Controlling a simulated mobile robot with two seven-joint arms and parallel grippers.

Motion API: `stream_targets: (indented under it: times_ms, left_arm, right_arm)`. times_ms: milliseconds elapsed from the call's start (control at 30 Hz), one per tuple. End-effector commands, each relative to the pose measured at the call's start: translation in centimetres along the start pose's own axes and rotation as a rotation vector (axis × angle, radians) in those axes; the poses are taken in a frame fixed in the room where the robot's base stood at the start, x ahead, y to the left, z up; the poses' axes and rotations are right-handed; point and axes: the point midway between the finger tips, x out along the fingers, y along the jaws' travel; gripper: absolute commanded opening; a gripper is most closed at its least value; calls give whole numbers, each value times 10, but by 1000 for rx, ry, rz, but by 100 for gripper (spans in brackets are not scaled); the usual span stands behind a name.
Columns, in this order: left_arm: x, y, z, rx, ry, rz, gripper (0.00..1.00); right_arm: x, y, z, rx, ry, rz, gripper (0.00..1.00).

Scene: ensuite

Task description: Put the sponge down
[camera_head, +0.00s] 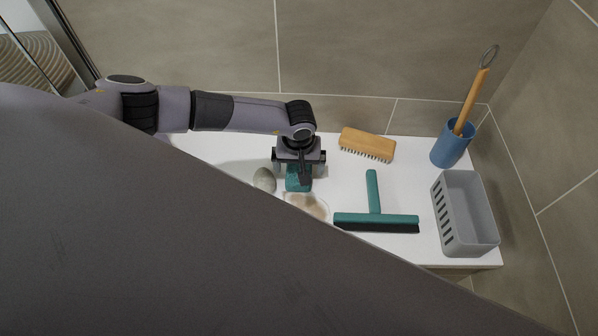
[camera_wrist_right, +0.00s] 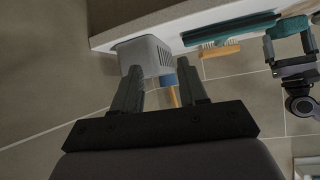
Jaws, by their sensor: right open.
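The teal sponge (camera_head: 298,184) is under my left gripper (camera_head: 299,170), at the left part of the white bench top. The left gripper points down with a finger on each side of the sponge and looks shut on it. The sponge is low over the bench; I cannot tell if it touches the surface. The right wrist view also shows the sponge (camera_wrist_right: 287,27) between the left gripper's fingers (camera_wrist_right: 290,45). My right gripper (camera_wrist_right: 165,82) is open and empty. It is not seen in the head view, where a large dark part of me hides the lower left.
On the white bench (camera_head: 400,180) lie a grey stone (camera_head: 264,180), a beige soap dish (camera_head: 308,205), a wooden brush (camera_head: 367,144) and a teal squeegee (camera_head: 375,221). A blue cup (camera_head: 450,150) with a long-handled brush and a grey basket (camera_head: 466,214) stand at the right.

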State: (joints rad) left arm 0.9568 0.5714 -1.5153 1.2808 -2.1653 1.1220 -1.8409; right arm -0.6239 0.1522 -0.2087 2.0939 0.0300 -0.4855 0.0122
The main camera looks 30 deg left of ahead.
Motion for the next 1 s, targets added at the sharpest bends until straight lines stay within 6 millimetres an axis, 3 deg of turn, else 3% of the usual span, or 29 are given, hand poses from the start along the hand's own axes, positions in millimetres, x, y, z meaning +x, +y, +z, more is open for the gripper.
stream_targets:
  times_ms: [67, 200, 267, 333, 367, 667, 867, 1000]
  left_arm:
    - [0, 0, 0, 0, 0, 0, 99]
    - [0, 0, 0, 0, -1, 1, 53]
    - [0, 0, 0, 0, -1, 0, 39]
    - [0, 0, 0, 0, -1, 1, 39]
    - [0, 0, 0, 0, -1, 1, 34]
    - [-7, 0, -1, 0, 0, 2, 34]
    - [-34, 0, -6, 0, 1, 3, 34]
    - [-70, 0, -12, 0, 3, 4, 34]
  right_arm:
    - [0, 0, 0, -1, 0, 0, 43]
    - [0, 0, 0, -1, 0, 0, 43]
    - [0, 0, 0, -1, 1, -1, 43]
    - [0, 0, 0, 0, 0, -1, 43]
    - [0, 0, 0, 0, 0, -1, 43]
    - [-1, 0, -2, 1, 0, 0, 43]
    - [-4, 4, -2, 6, -12, 7, 43]
    - [-7, 10, 1, 14, -27, 22, 43]
